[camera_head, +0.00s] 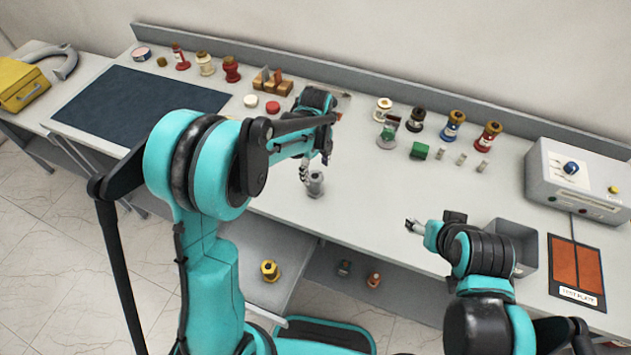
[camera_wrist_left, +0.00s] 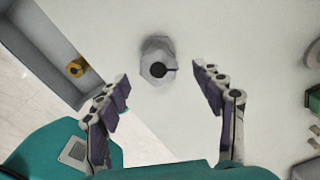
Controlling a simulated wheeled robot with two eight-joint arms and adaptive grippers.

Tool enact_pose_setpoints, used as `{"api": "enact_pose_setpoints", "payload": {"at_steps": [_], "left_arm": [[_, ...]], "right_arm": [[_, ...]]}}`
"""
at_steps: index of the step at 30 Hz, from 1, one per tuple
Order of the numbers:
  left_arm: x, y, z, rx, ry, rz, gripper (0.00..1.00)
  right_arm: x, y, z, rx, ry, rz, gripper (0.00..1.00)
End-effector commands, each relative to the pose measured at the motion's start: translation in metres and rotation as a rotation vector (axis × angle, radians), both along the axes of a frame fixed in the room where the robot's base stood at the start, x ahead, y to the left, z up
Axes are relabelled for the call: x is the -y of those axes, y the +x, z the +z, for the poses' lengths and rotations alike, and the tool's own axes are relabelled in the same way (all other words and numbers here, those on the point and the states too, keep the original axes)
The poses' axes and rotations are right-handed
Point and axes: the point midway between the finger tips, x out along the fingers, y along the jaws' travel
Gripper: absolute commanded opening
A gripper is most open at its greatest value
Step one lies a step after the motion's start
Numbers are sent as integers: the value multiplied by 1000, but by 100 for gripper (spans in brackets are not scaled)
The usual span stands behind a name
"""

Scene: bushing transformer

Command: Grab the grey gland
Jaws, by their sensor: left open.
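The grey gland (camera_head: 316,184) stands on the light workbench top near its front edge. In the left wrist view the grey gland (camera_wrist_left: 157,61) shows from above as a hexagonal body with a dark round centre, ahead of and between the fingertips. My left gripper (camera_head: 316,167) is open just above and behind the gland in the head view.
Several coloured bushings stand along the back, including a blue one (camera_head: 453,126). A grey bin (camera_head: 513,240) and a control box (camera_head: 575,185) are at the right. The bench around the gland is clear.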

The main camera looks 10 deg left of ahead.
Motion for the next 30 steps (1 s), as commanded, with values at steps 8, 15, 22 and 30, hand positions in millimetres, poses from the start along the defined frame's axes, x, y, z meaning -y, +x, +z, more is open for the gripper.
{"api": "enact_pose_setpoints", "payload": {"at_steps": [8, 15, 22, 30], "left_arm": [[1, 3, -30, -12, 1, -44, 68], [-2, 1, -65, -11, 2, -42, 68], [-2, 1, -83, -10, 1, -41, 68], [-2, 1, -82, -10, 1, -41, 46]], "right_arm": [[0, 0, -4, 0, 0, 0, 64], [0, 0, -13, 0, 0, 0, 64], [0, 0, -15, 0, 0, 0, 64], [0, 0, -15, 0, 0, 0, 64]]}}
